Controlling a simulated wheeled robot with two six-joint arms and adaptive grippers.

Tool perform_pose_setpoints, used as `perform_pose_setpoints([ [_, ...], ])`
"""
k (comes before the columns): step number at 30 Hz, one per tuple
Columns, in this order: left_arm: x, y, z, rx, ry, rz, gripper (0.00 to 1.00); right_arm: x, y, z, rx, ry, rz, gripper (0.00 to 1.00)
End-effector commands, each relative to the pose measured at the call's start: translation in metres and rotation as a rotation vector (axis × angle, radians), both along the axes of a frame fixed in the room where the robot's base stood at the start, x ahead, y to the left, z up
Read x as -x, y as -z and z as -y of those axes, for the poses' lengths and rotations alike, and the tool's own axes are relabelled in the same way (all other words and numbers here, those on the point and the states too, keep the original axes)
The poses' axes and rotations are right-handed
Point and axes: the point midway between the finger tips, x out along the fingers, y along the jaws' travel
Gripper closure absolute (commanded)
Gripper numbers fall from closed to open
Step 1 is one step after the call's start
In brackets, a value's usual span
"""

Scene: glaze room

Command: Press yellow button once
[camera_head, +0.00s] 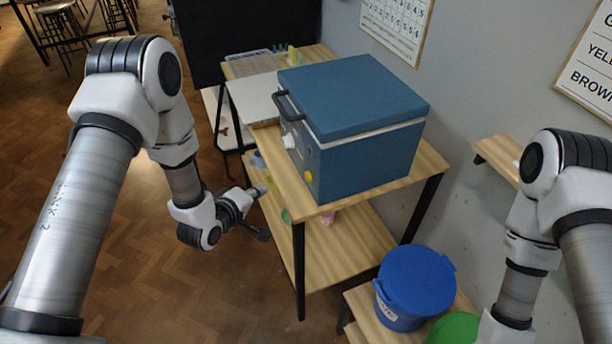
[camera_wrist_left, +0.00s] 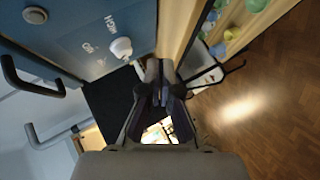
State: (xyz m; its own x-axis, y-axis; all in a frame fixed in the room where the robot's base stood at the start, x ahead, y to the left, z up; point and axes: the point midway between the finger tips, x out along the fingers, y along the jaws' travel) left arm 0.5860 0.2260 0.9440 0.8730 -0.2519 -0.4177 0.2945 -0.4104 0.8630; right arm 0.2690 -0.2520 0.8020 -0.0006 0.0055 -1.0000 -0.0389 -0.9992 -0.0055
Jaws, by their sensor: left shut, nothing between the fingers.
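The yellow button (camera_head: 308,176) is a small round spot low on the front face of the blue kiln-like box (camera_head: 365,160). A white knob (camera_head: 288,141) sits on the same face, up and left of the button. My left gripper (camera_head: 263,188) is shut and empty, in front of the box and left of the button in the head view, apart from it. In the left wrist view the shut fingers (camera_wrist_left: 160,78) show beside the box's blue front (camera_wrist_left: 75,40) and the white knob (camera_wrist_left: 120,48); I cannot make out the yellow button there. My right gripper is out of view.
The box stands on a wooden table (camera_head: 420,170) with a lower shelf (camera_head: 340,250). A dark handle (camera_head: 287,105) sticks out from its lid. A blue lidded bucket (camera_head: 415,290) stands at lower right. Open floor (camera_head: 190,290) lies left of the table.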

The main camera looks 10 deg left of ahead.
Motion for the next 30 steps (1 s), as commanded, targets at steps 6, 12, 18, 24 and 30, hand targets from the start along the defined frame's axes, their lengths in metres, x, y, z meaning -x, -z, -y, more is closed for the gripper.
perform_pose_setpoints([
  [6,-0.011,0.0,0.017,-0.003,0.005,0.002,1.0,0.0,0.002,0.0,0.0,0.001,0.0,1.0],
  [12,-0.027,0.0,0.042,-0.004,0.006,0.002,1.0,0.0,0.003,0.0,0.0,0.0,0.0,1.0],
  [18,-0.042,0.0,0.063,-0.003,0.003,0.0,1.0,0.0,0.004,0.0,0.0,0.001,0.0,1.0],
  [24,-0.048,0.0,0.072,-0.002,0.001,0.0,1.0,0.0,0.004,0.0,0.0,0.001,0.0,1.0],
  [30,-0.048,0.0,0.072,-0.001,0.0,-0.001,1.0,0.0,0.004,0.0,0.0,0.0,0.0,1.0],
])
